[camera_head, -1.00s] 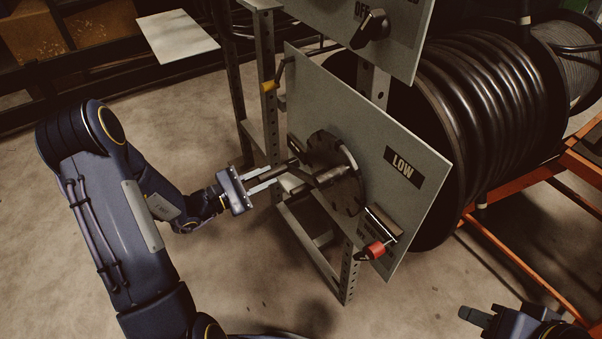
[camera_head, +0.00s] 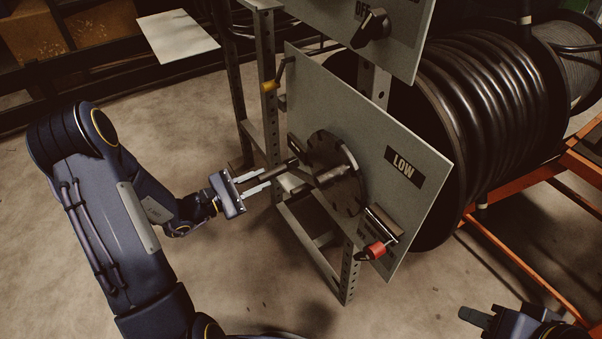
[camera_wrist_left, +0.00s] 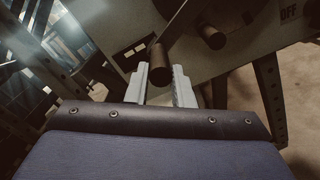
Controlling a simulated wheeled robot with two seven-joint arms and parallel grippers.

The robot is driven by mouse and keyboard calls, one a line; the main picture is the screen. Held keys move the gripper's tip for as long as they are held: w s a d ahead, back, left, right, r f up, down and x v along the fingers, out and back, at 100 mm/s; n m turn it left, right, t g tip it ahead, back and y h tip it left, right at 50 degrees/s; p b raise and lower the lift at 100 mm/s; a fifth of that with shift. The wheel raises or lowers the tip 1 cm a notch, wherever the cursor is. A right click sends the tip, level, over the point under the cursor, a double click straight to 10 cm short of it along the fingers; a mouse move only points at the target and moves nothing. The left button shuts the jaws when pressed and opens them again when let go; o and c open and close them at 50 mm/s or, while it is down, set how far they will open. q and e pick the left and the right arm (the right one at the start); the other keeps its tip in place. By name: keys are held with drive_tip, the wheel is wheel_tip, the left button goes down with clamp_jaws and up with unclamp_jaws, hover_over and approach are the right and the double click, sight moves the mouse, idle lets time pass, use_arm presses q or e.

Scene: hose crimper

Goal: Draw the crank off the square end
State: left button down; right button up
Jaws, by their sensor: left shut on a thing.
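The crank (camera_head: 327,174) shows as a dark arm across the round dark disc (camera_head: 347,188) on the grey panel, with a dark rod handle (camera_head: 280,167) pointing toward my left gripper (camera_head: 266,179). That gripper is shut on the handle near its free end. In the left wrist view, the handle's round end (camera_wrist_left: 158,66) lies between the pale fingers (camera_wrist_left: 160,86). The square end is hidden behind the crank, and I cannot tell whether the crank is clear of it. My right gripper (camera_head: 474,316) is partly visible at the bottom right; its opening cannot be judged.
A large black hose reel (camera_head: 470,110) stands behind. The floor left of the panel is open.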

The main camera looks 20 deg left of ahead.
use_arm(q)
drive_tip(key=shift+s+a+f, duration=0.3)
drive_tip(key=shift+s+f, duration=0.1)
drive_tip(key=shift+v, duration=1.15)
drive_tip(key=shift+s+a+r, duration=0.15)
drive_tip(key=shift+s, duration=0.05)
drive_tip(key=c, duration=2.2)
unclamp_jaws()
drive_tip(key=c, duration=1.7)
unclamp_jaws()
drive_tip(key=shift+w+r, duration=0.1)
drive_tip(key=shift+w, duration=0.05)
